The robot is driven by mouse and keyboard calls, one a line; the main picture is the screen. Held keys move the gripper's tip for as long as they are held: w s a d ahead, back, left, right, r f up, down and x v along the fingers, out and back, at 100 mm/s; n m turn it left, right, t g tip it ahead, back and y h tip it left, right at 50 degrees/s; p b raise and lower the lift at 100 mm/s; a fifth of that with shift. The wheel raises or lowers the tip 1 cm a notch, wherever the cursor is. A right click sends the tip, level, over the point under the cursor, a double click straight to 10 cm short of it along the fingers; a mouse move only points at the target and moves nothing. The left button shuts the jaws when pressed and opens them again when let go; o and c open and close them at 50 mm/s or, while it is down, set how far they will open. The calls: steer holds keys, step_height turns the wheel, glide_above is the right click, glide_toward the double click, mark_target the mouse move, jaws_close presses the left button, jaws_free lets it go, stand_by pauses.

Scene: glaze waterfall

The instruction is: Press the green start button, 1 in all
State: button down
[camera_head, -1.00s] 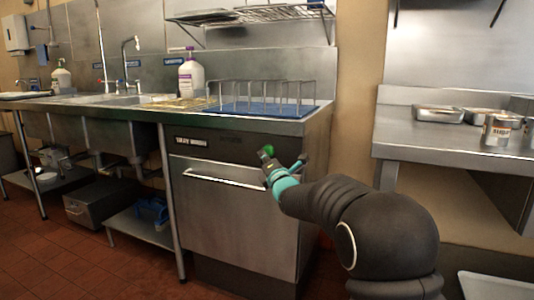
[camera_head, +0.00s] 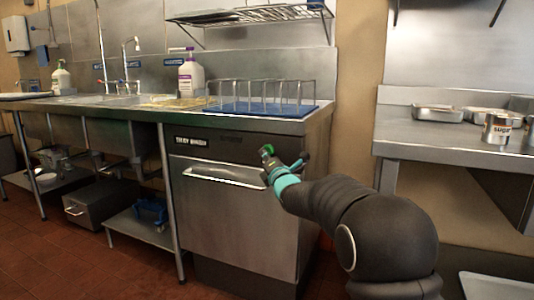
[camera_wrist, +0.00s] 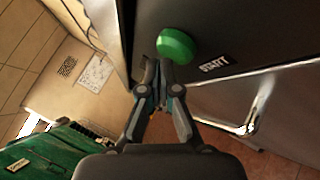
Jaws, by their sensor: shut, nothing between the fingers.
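The green start button (camera_wrist: 177,45) is a round knob on the dark panel of the tray washer, beside a START label (camera_wrist: 214,66) in the wrist view. In the head view the button (camera_head: 267,149) shows small, just above my fingertips. My gripper (camera_wrist: 157,78) is shut and empty, its tips close to the button's lower left edge in the wrist view. I cannot tell whether they touch it. In the head view my gripper (camera_head: 268,160) reaches the upper right front of the tray washer (camera_head: 222,220).
The washer's bar handle (camera_head: 224,178) runs below and left of my gripper. A counter above holds a blue rack (camera_head: 262,108) and a white bottle (camera_head: 191,77). A steel table (camera_head: 430,146) with pans and cans stands at the right.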

steer(key=shift+w+d, duration=0.15)
steer(key=shift+w, duration=0.3)
stand_by(0.6)
steer(key=shift+s+b, duration=0.1)
steer(key=shift+b, duration=0.25)
steer(key=shift+s+a+b, duration=0.25)
steer(key=shift+s+b, duration=0.5)
steer(key=shift+b, duration=0.25)
steer(key=shift+s+a+b, duration=0.3)
steer(key=shift+s+b, duration=0.05)
steer(key=shift+s, duration=0.45)
steer(key=shift+s+a+b, duration=0.3)
steer(key=shift+s+b, duration=0.1)
steer(key=shift+s, duration=0.4)
steer(key=shift+s+a+b, duration=0.3)
steer(key=shift+s+b, duration=0.05)
steer(key=shift+s, duration=0.45)
